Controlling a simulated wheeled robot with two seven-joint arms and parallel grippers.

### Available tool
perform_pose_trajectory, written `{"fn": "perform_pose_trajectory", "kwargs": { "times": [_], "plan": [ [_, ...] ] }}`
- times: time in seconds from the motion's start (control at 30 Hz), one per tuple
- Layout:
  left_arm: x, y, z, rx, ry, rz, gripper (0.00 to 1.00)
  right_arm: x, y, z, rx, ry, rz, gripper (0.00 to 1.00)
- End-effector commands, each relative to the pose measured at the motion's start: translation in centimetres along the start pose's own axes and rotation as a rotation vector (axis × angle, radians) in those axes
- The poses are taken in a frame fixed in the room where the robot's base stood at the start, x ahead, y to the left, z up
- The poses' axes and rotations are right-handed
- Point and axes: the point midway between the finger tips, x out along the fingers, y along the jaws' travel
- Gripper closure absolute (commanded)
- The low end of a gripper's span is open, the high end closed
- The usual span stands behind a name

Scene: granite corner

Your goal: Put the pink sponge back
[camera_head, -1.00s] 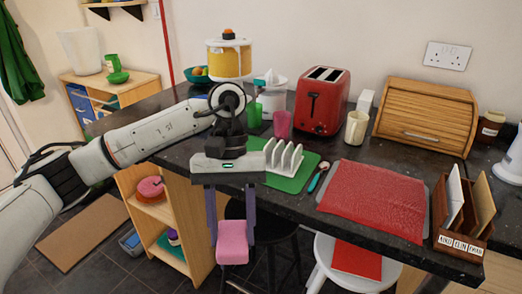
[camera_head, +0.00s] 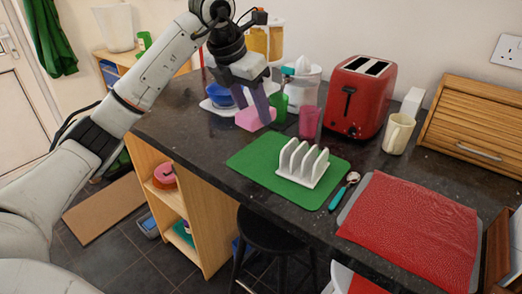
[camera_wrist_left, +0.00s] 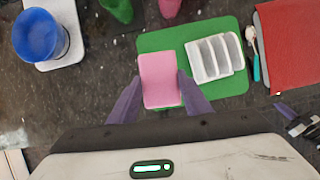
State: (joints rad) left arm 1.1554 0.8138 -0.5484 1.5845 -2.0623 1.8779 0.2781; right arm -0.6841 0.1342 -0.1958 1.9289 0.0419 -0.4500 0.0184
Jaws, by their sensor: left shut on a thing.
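My left gripper (camera_head: 257,106) is shut on the pink sponge (camera_head: 254,119), one finger on either side of it. In the head view it holds the sponge over the dark granite counter, beside a blue bowl and a green cup. In the left wrist view the sponge (camera_wrist_left: 160,82) hangs between the two purple fingers (camera_wrist_left: 158,90) and overlaps the left part of the green mat (camera_wrist_left: 150,42). The height of the sponge above the counter is hard to tell. My right gripper is not in view.
The blue bowl (camera_head: 221,96) on a white base is left of the sponge. The green cup (camera_head: 279,106) and pink cup (camera_head: 309,122) stand close to its right. A white rack (camera_head: 303,164) stands on the green mat (camera_head: 252,162). The red toaster (camera_head: 357,98) is farther right.

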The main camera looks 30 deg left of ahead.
Motion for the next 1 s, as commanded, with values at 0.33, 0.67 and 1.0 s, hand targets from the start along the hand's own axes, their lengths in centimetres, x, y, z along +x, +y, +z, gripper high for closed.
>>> {"fn": "perform_pose_trajectory", "kwargs": {
  "times": [0.33, 0.67, 1.0],
  "plan": [
    [4.3, 0.6, -1.7, -0.069, 0.005, 0.028, 0.77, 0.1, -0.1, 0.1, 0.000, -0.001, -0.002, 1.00],
    [8.0, 0.5, -3.3, -0.067, 0.006, 0.026, 0.77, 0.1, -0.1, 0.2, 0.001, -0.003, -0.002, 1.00],
    [9.0, 0.6, -3.6, -0.066, 0.001, 0.026, 0.77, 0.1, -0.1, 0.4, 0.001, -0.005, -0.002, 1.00]
  ]
}}
